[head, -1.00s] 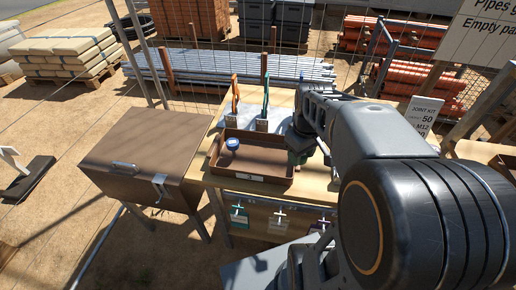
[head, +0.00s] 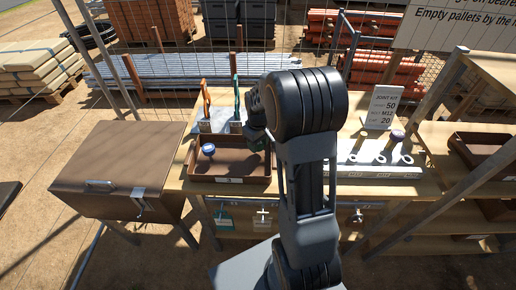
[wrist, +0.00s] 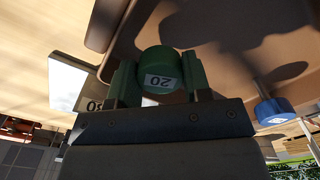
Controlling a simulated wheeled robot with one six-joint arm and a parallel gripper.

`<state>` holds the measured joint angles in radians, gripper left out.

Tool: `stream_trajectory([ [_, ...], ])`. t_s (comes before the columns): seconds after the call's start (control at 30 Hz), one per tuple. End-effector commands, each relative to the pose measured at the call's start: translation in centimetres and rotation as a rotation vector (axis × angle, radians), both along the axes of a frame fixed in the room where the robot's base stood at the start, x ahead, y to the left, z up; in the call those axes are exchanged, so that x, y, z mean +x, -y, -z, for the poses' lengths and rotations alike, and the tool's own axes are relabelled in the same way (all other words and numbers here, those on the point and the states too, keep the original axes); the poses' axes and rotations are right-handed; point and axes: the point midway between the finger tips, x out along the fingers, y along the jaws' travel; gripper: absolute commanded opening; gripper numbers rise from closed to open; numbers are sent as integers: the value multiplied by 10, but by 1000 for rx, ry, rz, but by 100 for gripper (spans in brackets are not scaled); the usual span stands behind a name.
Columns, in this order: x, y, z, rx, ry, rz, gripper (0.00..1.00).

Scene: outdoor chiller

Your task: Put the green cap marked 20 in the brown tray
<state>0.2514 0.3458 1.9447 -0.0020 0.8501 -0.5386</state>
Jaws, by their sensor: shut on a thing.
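The green cap (wrist: 162,70) marked 20 sits between the two fingers of my gripper (wrist: 158,84), which is shut on it. The number faces the wrist camera, upside down. In the head view my gripper (head: 257,142) is over the right part of the brown tray (head: 202,178), and my arm hides much of it. The tray's brown floor also shows behind the cap in the wrist view (wrist: 225,60). The cap looks held above the tray floor; the exact height cannot be told. A blue cap (head: 208,149) stands in the tray's left part.
Orange (head: 206,100) and teal (head: 238,100) handles stand upright behind the tray. Right of my arm are a white holder (head: 375,172) with rings and a sign card (head: 381,108). A brown box (head: 118,165) stands left. The tray's middle is clear.

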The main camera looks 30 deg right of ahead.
Motion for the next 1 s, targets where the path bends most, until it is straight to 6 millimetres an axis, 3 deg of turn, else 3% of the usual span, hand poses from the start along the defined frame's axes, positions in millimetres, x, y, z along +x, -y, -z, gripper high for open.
stream_trajectory([
  [0.3, 3, 0, 33, 1, -1, 0, 0],
  [0.7, 3, 0, 39, 0, 0, 0, 0],
  [0.73, 3, 0, 38, 0, 0, 0, 48],
  [0.83, 3, 0, 37, 0, 0, 0, 55],
  [1.0, 3, 0, 37, 0, 0, 0, 55],
])
